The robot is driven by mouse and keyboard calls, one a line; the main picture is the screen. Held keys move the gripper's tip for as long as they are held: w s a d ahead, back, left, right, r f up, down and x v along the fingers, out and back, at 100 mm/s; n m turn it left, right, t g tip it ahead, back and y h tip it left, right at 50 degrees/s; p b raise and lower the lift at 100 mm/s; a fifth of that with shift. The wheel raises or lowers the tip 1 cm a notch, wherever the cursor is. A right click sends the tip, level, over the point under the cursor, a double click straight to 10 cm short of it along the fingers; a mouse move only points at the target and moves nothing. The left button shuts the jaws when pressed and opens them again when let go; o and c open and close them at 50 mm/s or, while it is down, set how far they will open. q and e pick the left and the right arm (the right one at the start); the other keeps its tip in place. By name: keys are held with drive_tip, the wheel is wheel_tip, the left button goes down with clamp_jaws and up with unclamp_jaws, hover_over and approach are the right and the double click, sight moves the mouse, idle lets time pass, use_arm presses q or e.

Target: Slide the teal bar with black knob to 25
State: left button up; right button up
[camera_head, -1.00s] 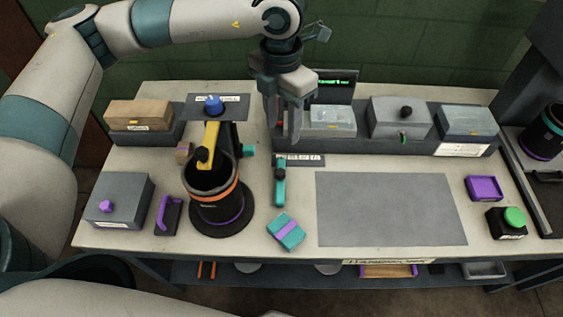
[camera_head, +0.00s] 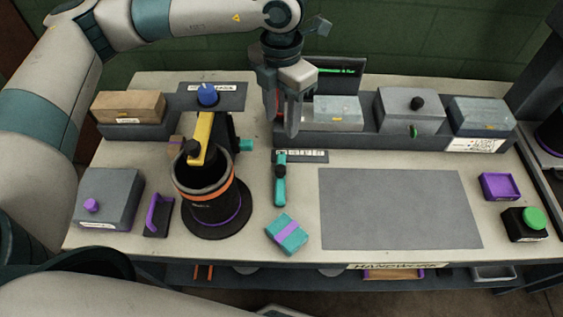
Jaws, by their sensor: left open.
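The teal bar (camera_head: 280,190) lies lengthwise on the bench, left of the grey mat, with its black knob (camera_head: 281,171) near its upper part. At its far end is a dark scale plate (camera_head: 313,156) with pale markings too small to read. My left gripper (camera_head: 284,128) points down just beyond the bar's far end, apart from the knob. Its fingers are open and nothing shows between them. My right gripper is not in view.
A black cylinder (camera_head: 212,212) with a yellow lever stands close left of the bar. A teal and purple block (camera_head: 287,234) lies near its front end. A grey mat (camera_head: 400,208) lies to the right. Boxes on a grey rack (camera_head: 350,140) line the back.

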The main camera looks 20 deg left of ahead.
sight(282, 167)
use_arm(q)
wheel_tip(282, 167, down, 16)
drive_tip(key=p, duration=0.5)
drive_tip(key=shift+p, duration=0.3)
drive_tip(key=shift+f, duration=0.75)
drive_tip(key=shift+w, duration=0.1)
clamp_jaws()
